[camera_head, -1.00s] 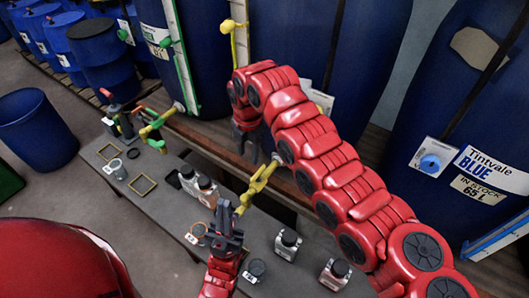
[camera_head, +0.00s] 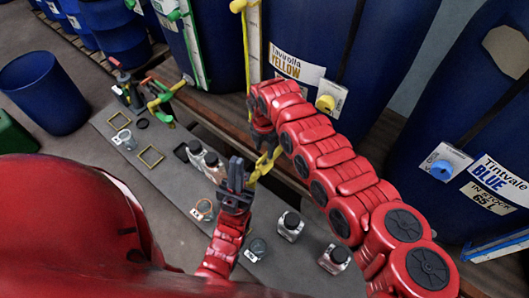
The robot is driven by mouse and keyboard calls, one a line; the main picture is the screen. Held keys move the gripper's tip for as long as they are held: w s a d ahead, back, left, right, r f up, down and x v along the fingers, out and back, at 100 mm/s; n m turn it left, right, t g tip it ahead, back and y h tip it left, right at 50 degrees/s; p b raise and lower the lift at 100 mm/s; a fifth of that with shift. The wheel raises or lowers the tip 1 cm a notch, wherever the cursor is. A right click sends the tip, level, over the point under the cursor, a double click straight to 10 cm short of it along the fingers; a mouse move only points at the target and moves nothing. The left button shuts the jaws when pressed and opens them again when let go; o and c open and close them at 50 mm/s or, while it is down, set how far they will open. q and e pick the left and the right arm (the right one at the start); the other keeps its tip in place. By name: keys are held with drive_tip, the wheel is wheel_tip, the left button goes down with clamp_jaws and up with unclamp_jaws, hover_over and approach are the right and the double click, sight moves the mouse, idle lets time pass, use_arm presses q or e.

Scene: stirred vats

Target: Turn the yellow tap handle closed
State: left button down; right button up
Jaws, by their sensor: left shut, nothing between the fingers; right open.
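The yellow tap (camera_head: 264,165) sticks out from below the yellow vat (camera_head: 338,40), over the grey bench. Its handle and body are hard to tell apart here, and my arms hide part of it. My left gripper (camera_head: 237,173) has dark fingers, shut and empty, pointing up just left of the tap's near end. I cannot tell whether they touch it. My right gripper (camera_head: 262,132) hangs just behind and above the tap. Its fingers are mostly hidden by its own wrist; it is open.
A green tap (camera_head: 162,98) stands to the left over the grey bench (camera_head: 118,158). Several small bottles (camera_head: 290,225) stand on the bench near my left forearm. The blue vat (camera_head: 428,130) is at the right. A blue bin (camera_head: 40,95) stands on the floor at the left.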

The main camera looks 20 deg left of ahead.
sight(264, 155)
drive_tip(key=shift+w+f+b, duration=0.1)
drive_tip(key=shift+f+b, duration=0.2)
drive_tip(key=shift+f, duration=1.85)
clamp_jaws()
